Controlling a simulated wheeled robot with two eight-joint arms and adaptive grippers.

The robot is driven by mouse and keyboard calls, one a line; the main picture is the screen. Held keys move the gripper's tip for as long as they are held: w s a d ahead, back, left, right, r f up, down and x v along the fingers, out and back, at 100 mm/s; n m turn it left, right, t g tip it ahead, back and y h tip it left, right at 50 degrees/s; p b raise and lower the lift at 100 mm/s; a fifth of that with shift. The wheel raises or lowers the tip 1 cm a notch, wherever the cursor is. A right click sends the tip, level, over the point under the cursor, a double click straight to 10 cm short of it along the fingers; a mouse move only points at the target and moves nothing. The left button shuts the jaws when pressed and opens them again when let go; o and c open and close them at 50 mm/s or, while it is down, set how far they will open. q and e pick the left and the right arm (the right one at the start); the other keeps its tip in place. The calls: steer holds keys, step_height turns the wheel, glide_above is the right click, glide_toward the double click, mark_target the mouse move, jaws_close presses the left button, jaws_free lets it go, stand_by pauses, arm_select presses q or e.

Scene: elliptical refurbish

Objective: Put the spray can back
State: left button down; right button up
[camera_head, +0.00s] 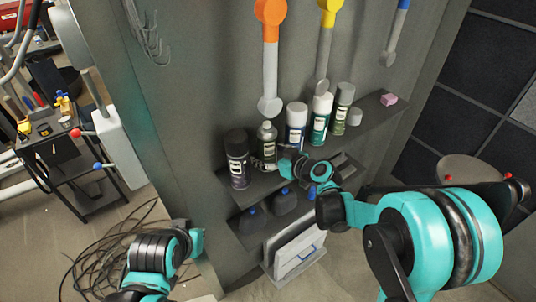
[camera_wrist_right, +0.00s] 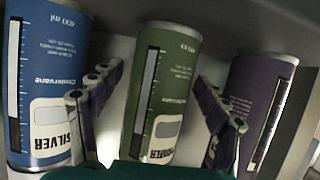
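A green spray can (camera_head: 267,145) stands upright on the upper shelf, between a dark purple can (camera_head: 237,162) and a blue-and-white can (camera_head: 296,127). My right gripper (camera_head: 284,163) is at the shelf in front of the green can. In the right wrist view, the green can (camera_wrist_right: 163,95) stands between the two spread fingers (camera_wrist_right: 158,80), with small gaps visible on both sides. The blue can (camera_wrist_right: 45,80) is at the left there and the purple can (camera_wrist_right: 262,105) at the right.
A teal-and-white can (camera_head: 320,120), another green can (camera_head: 343,107), a small white item (camera_head: 355,117) and a pink block (camera_head: 388,99) share the upper shelf (camera_head: 376,118). Dark bottles (camera_head: 254,219) stand on the lower shelf. Tools hang above. A black cart (camera_head: 75,165) is at the left.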

steer(key=shift+r, duration=0.1)
steer(key=shift+s+d+r, duration=0.1)
steer(key=shift+d+r, duration=0.05)
steer(key=s+d+m+g+h, duration=0.1)
steer(key=s+d+m+h, duration=0.1)
steer(key=s+d, duration=0.4)
steer(key=s+d+r+m+g+h+p, duration=0.1)
steer(key=s+d+m+h, duration=0.2)
steer(key=s, duration=0.9)
steer(key=s+d+r+m+g+h+p, duration=0.1)
steer(key=s+d+m+h, duration=0.2)
steer(key=s+d, duration=0.5)
steer(key=shift+s+d+h, duration=0.3)
steer(key=shift+s+h, duration=0.1)
steer(key=shift+s, duration=0.65)
step_height(320, 180, down, 8)
steer(key=b, duration=0.7)
steer(key=shift+b, duration=0.4)
